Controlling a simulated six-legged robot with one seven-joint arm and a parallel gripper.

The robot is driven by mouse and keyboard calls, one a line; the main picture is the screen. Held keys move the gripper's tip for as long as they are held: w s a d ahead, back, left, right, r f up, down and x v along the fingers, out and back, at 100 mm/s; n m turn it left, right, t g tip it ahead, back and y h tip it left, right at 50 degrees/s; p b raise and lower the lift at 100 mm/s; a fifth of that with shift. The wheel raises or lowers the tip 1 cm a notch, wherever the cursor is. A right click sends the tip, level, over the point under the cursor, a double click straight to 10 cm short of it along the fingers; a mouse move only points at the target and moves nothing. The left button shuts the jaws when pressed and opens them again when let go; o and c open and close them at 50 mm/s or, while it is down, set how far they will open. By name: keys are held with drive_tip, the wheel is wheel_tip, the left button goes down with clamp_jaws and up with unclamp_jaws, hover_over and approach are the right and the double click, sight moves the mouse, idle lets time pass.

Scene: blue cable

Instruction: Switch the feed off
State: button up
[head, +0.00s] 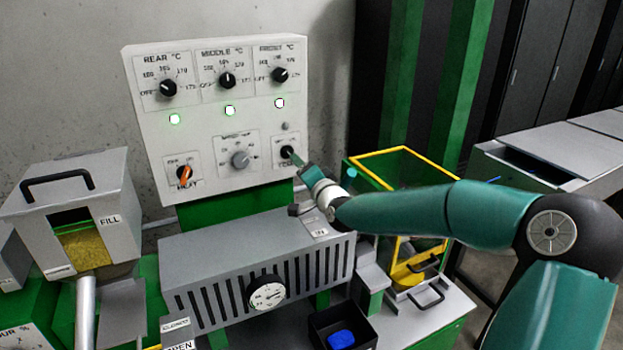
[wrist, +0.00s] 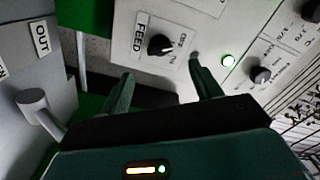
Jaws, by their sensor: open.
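The feed knob (head: 287,152) is a small black rotary knob at the lower right of the white control panel (head: 215,110). In the wrist view the feed knob (wrist: 160,45) sits beside the word FEED, with OFF and ON marks around it. I cannot tell surely which mark it points to. My gripper (head: 301,166) reaches the panel from the right, close to the knob. In the wrist view my gripper (wrist: 163,84) is open and empty, its two fingers apart. The knob lies ahead of the gap between them, with no contact seen.
A grey speed knob (head: 240,159) and orange main switch (head: 185,174) are to the left. Three temperature knobs and lit green lamps (head: 229,110) are above. A grey slotted housing (head: 250,270) stands below, and a yellow-edged clear box (head: 395,175) stands at right.

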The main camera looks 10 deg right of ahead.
drive_tip(key=shift+s+d, duration=0.25)
drive_tip(key=shift+s, duration=0.9)
drive_tip(key=shift+s+d, duration=0.2)
drive_tip(key=shift+s, duration=0.9)
drive_tip(key=s+a+f+n+g+h, duration=0.3)
drive_tip(key=s+a+f+n+g, duration=0.3)
drive_tip(key=s+f, duration=0.25)
drive_tip(key=s+d+r+n+g, duration=0.1)
drive_tip(key=s+r+n+g, duration=0.1)
drive_tip(key=s, duration=1.2)
drive_tip(key=s+d+r+n+g, duration=0.1)
drive_tip(key=s+r+g, duration=0.3)
drive_tip(key=s, duration=1.1)
drive_tip(key=shift+s+d+n, duration=0.2)
drive_tip(key=shift+d+n, duration=0.2)
drive_tip(key=shift+d, duration=0.2)
